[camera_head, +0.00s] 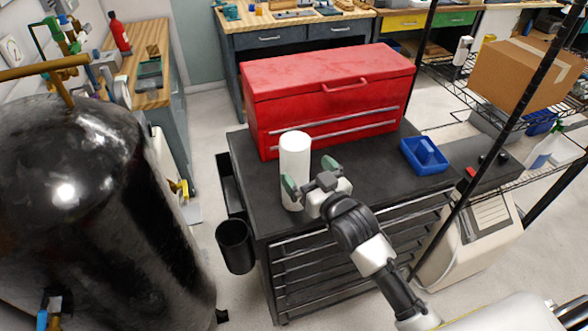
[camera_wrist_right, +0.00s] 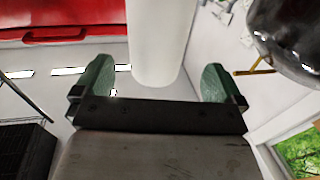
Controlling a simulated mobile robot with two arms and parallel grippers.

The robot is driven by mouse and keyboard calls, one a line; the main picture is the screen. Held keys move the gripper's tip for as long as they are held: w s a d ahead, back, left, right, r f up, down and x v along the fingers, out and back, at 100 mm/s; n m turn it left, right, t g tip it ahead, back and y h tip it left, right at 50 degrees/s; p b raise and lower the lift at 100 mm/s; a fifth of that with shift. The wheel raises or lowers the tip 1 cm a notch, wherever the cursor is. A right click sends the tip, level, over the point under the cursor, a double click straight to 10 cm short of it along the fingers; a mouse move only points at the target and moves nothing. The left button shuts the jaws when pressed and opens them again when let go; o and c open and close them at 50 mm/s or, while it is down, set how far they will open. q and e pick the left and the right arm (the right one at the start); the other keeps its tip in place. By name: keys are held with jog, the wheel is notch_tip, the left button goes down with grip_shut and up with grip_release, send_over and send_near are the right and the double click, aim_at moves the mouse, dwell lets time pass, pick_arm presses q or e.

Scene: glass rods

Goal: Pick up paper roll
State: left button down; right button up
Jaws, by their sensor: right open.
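The white paper roll (camera_head: 295,152) stands upright on the black top of the tool cart (camera_head: 375,172), in front of the red toolbox. In the right wrist view the roll (camera_wrist_right: 158,40) shows between the two green finger pads. My right gripper (camera_head: 311,176) is open, with one finger on each side of the roll's lower half. Contact between the fingers and the roll cannot be told. In the right wrist view the open fingers (camera_wrist_right: 156,72) have gaps on both sides of the roll. My left gripper is not in view.
The red toolbox (camera_head: 330,85) stands close behind the roll. A blue bin (camera_head: 424,155) sits at the cart's right. A black cup holder (camera_head: 235,246) hangs on the cart's left side. A large black tank (camera_head: 90,200) stands at the left. A wire shelf upright (camera_head: 480,150) rises at the right.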

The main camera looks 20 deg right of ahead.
aim_at(303, 162)
jog(key=shift+w+a, duration=0.15)
jog(key=shift+w, duration=0.35)
jog(key=shift+w+a, duration=0.1)
jog(key=shift+w, duration=0.2)
jog(key=x, duration=0.1)
jog(key=p+x, duration=0.2)
jog(key=x, duration=0.1)
jog(key=shift+w+d+r, duration=0.15)
jog(key=shift+d+r, duration=0.1)
jog(key=shift+r, duration=0.1)
jog(key=shift+w+a+f+p, duration=0.15)
jog(key=shift+w+p, duration=0.15)
jog(key=shift+w, duration=0.1)
jog(key=shift+s, duration=0.1)
jog(key=shift+c, duration=0.8)
jog(key=c, duration=1)
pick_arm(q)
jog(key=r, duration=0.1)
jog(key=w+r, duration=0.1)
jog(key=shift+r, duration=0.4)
pick_arm(e)
jog(key=shift+c, duration=0.6)
